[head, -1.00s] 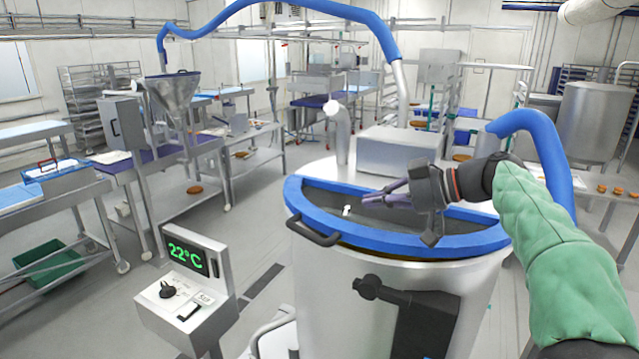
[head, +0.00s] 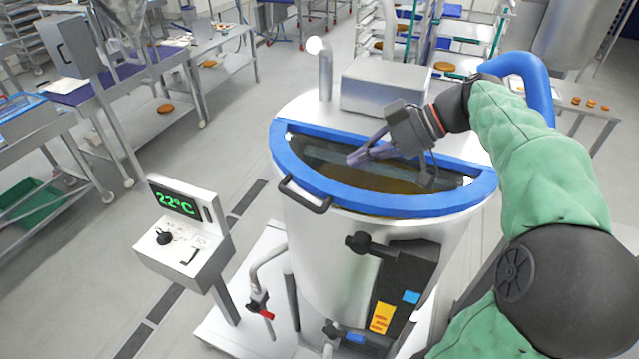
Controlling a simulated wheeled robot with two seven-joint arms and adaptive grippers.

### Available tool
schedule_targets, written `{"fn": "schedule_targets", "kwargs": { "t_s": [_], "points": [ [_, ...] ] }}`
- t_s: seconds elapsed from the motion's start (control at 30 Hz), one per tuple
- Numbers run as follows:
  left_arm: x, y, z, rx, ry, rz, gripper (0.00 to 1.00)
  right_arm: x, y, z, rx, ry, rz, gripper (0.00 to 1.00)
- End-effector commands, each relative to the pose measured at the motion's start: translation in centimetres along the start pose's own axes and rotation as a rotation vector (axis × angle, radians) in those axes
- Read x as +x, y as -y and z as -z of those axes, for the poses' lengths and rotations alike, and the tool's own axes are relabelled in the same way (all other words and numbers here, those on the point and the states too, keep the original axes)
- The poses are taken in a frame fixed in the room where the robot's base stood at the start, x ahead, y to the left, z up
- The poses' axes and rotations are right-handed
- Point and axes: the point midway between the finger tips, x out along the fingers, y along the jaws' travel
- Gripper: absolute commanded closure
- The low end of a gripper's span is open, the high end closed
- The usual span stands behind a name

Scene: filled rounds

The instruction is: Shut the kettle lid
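The kettle (head: 330,245) is a large steel vessel in the middle of the head view. Its lid (head: 378,198) is a half-round blue frame with a see-through pane and a dark handle (head: 305,196) at its front left. The lid lies flat or nearly flat over the kettle's front opening; I cannot tell whether a small gap is left under its rim. Brown contents show through the pane. My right gripper (head: 352,158) is above the pane, with its purple fingers together and nothing seen between them. Whether it touches the pane is unclear. My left gripper is out of view.
A control box (head: 185,245) reading 22°C stands left of the kettle. A steel box (head: 388,88) sits on the kettle's rear top, with a pipe beside it. A blue hose (head: 525,78) curves behind my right arm.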

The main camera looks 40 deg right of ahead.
Motion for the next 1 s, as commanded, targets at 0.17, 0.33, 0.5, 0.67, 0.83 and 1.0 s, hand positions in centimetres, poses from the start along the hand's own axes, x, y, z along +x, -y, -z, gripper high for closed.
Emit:
{"fn": "schedule_targets", "kwargs": {
  "t_s": [0.17, 0.33, 0.5, 0.67, 0.83, 1.0],
  "points": [
    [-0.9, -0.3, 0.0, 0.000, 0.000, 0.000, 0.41, 3.2, 0.2, 0.1, -0.001, 0.002, 0.008, 1.00],
    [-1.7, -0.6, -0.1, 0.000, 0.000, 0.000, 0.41, 6.4, 0.3, 0.1, -0.002, 0.002, 0.006, 1.00],
    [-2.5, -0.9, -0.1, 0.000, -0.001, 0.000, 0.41, 9.1, 0.2, -0.4, 0.003, 0.002, 0.004, 1.00],
    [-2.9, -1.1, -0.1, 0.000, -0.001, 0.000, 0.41, 10.4, 0.1, -1.9, 0.002, 0.001, 0.002, 1.00],
    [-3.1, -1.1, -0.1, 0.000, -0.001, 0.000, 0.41, 11.2, 0.1, -2.7, 0.000, 0.000, 0.001, 1.00],
    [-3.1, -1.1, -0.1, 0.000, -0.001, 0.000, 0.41, 11.3, 0.0, -2.8, -0.001, 0.000, 0.000, 1.00]
  ]
}}
